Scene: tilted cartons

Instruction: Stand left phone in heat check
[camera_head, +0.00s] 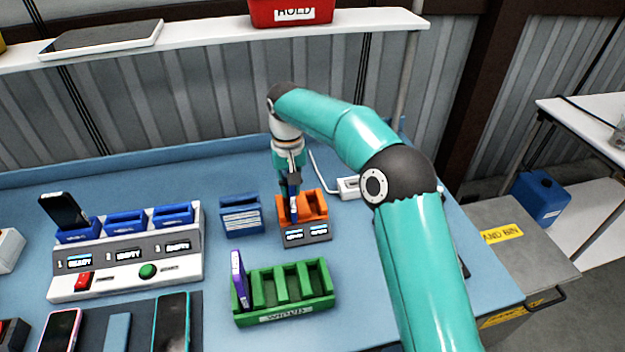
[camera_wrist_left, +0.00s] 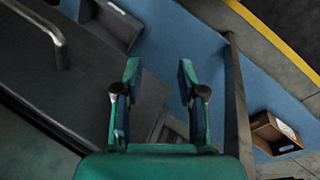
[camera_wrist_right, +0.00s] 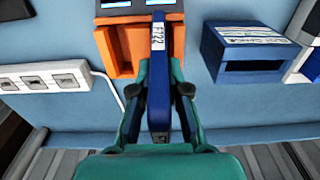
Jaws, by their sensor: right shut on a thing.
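The orange two-slot holder (camera_head: 317,207), with two small lit displays on its front, stands on the blue bench; I take it as the heat check. My right gripper (camera_head: 291,182) is over its left slot, shut on a slim dark blue phone (camera_wrist_right: 159,80) with a white label. The phone is upright, its lower end at the slot; how deep it sits cannot be told. The holder also shows in the right wrist view (camera_wrist_right: 112,45), its other slot empty. My left gripper (camera_wrist_left: 157,85) is open and empty, outside the head view.
A green rack (camera_head: 285,307) holds a purple phone (camera_head: 238,278) at its left end. A blue box (camera_head: 240,217) stands left of the holder, a white power strip (camera_head: 349,188) right of it. A white charging station (camera_head: 125,275) with a dark phone (camera_head: 64,210) is further left.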

